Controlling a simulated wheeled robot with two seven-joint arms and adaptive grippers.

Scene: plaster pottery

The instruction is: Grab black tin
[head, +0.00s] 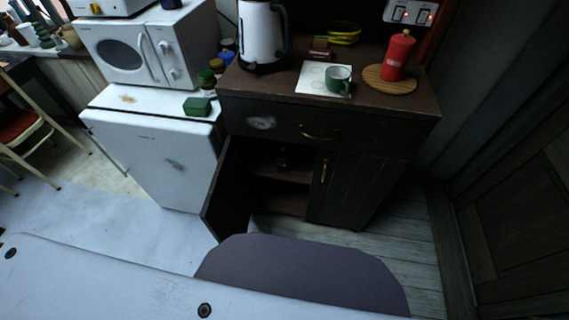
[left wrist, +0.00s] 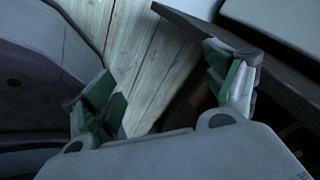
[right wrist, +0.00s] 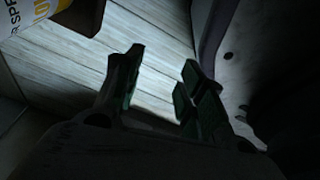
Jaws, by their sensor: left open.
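A small dark object (head: 283,158), perhaps the black tin, stands on a shelf inside the open cupboard of the dark cabinet (head: 370,135); it is too dim to be sure. My left gripper (left wrist: 165,92) is open and empty over the wooden floor, with a dark panel edge close to its right finger. My right gripper (right wrist: 160,85) has its fingers apart with nothing between them, also over the floor. Neither gripper shows in the head view. The tin is not recognisable in either wrist view.
The open cabinet door (head: 226,190) juts out on the left, beside the white fridge (head: 165,165). A kettle (head: 262,35), green mug (head: 339,80) and red grinder (head: 398,55) stand on top. A white and yellow labelled item (right wrist: 32,14) is near the right gripper.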

